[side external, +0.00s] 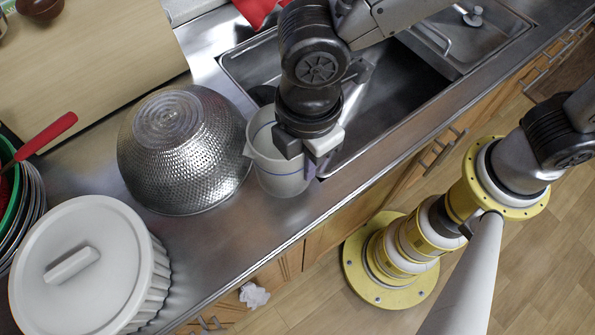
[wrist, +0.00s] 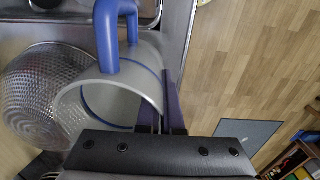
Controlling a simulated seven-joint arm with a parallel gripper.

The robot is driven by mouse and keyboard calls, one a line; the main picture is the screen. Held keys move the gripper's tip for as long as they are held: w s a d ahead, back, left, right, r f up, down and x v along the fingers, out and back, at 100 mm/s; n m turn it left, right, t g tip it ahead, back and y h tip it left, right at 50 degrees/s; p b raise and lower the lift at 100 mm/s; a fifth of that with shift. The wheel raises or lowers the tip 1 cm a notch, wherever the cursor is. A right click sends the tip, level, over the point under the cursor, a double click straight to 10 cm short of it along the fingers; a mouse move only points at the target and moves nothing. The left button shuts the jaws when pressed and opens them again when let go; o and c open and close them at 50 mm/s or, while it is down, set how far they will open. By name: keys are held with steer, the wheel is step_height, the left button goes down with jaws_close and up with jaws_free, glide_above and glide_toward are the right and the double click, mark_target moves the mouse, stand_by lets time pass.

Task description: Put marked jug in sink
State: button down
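The white jug (side external: 278,176) has a blue line around it and stands on the steel counter, left of the sink (side external: 232,62). In the wrist view the open-topped jug (wrist: 75,108) shows its rim and blue line. My gripper (side external: 307,148) is at the jug's right side, by its rim. In the wrist view my gripper (wrist: 161,118) has dark fingers close together around the right wall, one seemingly inside and one outside. Whether they press on the wall is unclear. A blue handle-like piece (wrist: 107,35) overlaps the rim; its attachment is unclear.
An upturned steel colander (side external: 185,150) is close left of the jug. A white lidded pot (side external: 85,270) and a red-handled utensil (side external: 48,136) are farther left. The counter's front edge is near the jug. The sink's near basin looks mostly empty.

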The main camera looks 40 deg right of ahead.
mark_target(297, 179)
steer(key=shift+w+a+f, duration=0.25)
steer(key=shift+a+f, duration=0.15)
steer(key=shift+f, duration=0.1)
steer(key=shift+w+a+f, duration=0.1)
steer(key=shift+a+f, duration=0.05)
steer(key=shift+f, duration=1.55)
steer(key=shift+f, duration=0.1)
steer(key=c, duration=1.1)
jaws_free()
step_height(297, 179, up, 12)
steer(key=shift+r, duration=0.15)
